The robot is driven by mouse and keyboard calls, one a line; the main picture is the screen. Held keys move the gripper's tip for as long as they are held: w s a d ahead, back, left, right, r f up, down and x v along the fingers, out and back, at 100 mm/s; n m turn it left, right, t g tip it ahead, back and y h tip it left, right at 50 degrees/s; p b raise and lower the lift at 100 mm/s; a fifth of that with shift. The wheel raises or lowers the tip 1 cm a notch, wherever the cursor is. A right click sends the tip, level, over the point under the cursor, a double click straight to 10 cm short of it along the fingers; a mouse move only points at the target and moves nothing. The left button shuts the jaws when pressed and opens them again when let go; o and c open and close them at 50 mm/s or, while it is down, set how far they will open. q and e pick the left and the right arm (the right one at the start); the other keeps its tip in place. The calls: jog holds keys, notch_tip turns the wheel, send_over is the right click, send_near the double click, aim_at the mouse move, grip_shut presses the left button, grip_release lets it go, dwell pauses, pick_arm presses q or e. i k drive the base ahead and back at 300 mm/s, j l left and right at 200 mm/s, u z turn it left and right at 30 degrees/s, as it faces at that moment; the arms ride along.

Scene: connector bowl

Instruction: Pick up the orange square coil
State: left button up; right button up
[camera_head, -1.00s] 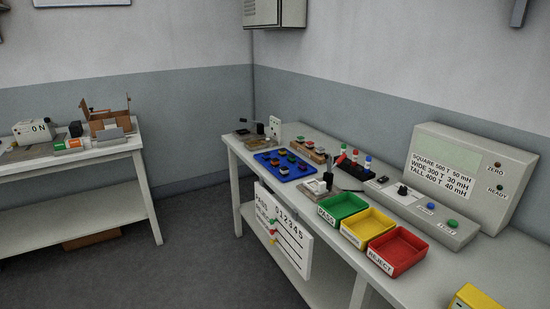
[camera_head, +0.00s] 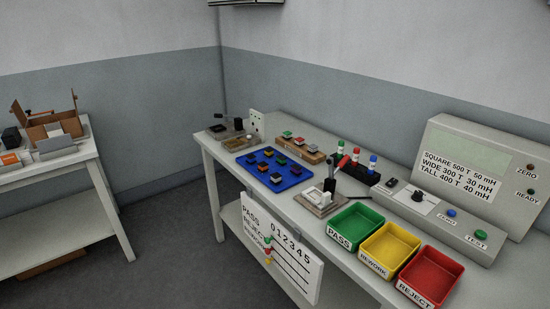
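A blue tray (camera_head: 291,184) lies on the right-hand bench and holds several small dark coils with coloured parts. They are too small to tell for sure which one is the orange square coil. More small coloured pieces, red and green among them, sit on a wooden block (camera_head: 312,158) behind the tray. Neither of my grippers is in view.
On the same bench (camera_head: 340,262) stand green (camera_head: 357,222), yellow (camera_head: 391,249) and red (camera_head: 431,274) bins, a small press-like fixture (camera_head: 320,203) and a grey tester (camera_head: 470,180). A score board (camera_head: 283,245) hangs at the front. Another table (camera_head: 90,170) stands left.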

aim_at(262, 166)
jog(key=i+j+z, duration=0.4)
jog(key=i+j, duration=0.2)
jog(key=j, duration=0.25)
jog(key=i+j+z, duration=0.2)
jog(key=j, duration=0.3)
jog(key=i+j+z, duration=0.2)
jog(key=j, duration=0.35)
jog(key=i+j+z, duration=0.2)
jog(key=j, duration=0.35)
jog(key=i+j+z, duration=0.25)
jog(key=j, duration=0.35)
jog(key=j+z, duration=0.2)
jog(key=j, duration=0.35)
jog(key=i+j+z, duration=0.2)
jog(key=j, duration=0.45)
jog(key=k, duration=0.1)
